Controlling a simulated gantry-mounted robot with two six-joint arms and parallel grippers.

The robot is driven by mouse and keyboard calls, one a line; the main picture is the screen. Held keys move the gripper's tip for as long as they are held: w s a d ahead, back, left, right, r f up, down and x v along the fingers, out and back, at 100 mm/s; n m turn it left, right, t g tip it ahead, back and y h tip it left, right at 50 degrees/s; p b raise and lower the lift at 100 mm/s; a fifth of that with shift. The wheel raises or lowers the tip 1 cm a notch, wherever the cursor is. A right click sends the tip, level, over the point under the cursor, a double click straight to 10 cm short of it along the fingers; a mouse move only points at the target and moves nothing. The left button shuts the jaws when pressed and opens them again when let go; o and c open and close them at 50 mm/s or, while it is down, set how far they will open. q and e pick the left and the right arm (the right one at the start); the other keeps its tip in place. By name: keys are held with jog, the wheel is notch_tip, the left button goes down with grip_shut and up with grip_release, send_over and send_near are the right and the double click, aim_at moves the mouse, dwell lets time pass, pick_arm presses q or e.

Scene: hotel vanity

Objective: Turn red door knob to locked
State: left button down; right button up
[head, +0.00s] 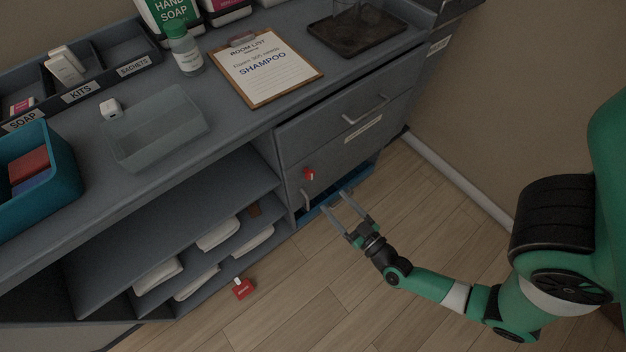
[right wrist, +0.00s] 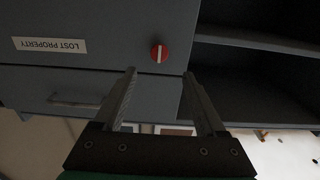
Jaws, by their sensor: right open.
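The red door knob (head: 308,174) is on the grey door front, below the upper drawer of the vanity. In the right wrist view the red knob (right wrist: 158,53) is round with a white bar that looks upright in the picture. My right gripper (head: 334,198) is open and empty, low in front of the cabinet and apart from the knob. In the right wrist view its two fingers (right wrist: 159,73) point toward the knob, which shows just beyond and between the tips. No lock marking is readable. My left gripper is not in view.
Open shelves with folded towels (head: 219,233) lie to the left. A red tagged item (head: 243,289) lies on the floor. The floor in front is mostly clear.

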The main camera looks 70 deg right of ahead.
aim_at(311, 177)
jog(key=b+x, duration=0.3)
jog(key=x, duration=0.7)
jog(key=shift+s+d, duration=0.1)
jog(key=shift+w+d, duration=0.25)
jog(key=shift+w, duration=0.2)
grip_shut()
